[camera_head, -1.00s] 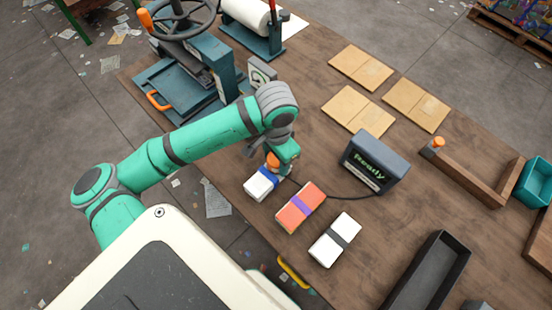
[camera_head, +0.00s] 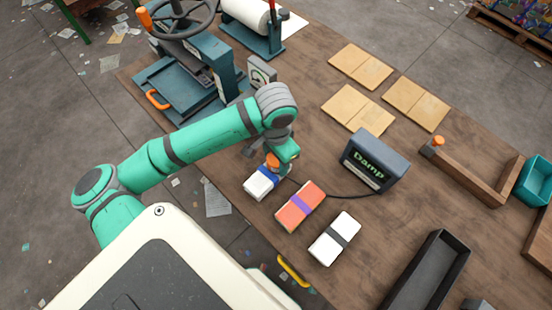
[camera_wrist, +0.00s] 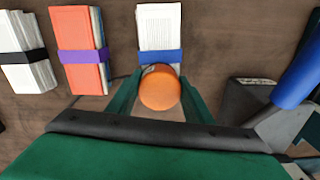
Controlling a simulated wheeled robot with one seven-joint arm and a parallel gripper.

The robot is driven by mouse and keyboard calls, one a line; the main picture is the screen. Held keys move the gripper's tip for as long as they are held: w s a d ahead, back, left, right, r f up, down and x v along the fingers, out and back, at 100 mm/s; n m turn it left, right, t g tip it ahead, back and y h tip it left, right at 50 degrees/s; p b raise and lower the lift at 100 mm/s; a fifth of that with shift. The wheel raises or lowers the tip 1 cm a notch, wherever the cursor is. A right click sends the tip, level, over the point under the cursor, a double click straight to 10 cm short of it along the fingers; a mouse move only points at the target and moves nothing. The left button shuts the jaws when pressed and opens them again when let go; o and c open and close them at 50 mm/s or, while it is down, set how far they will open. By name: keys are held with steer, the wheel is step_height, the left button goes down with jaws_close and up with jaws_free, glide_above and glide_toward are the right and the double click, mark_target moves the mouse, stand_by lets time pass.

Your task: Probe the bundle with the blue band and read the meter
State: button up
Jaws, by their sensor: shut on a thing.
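The white bundle with the blue band (camera_head: 262,182) lies on the bench below my gripper (camera_head: 275,160). It also shows in the wrist view (camera_wrist: 159,28), straight beyond the fingers. My gripper is shut on the orange-topped probe (camera_wrist: 160,88), which hides the near end of that bundle. The probe's tip is hidden. The meter (camera_head: 374,160) stands to the right and its screen reads "Damp". A dark cable runs from the meter toward the probe.
An orange bundle with a purple band (camera_head: 300,205) and a white bundle with a black band (camera_head: 335,238) lie to the right. Flat tan boards (camera_head: 358,110) lie at the back. A dark tray (camera_head: 428,275) and a wooden frame (camera_head: 470,182) are at the right. A blue press (camera_head: 190,80) stands behind my arm.

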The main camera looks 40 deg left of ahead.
stand_by(0.6)
steer(key=shift+r, duration=4)
steer(key=shift+w, duration=0.1)
steer(key=shift+s, duration=0.2)
steer(key=shift+w, duration=0.1)
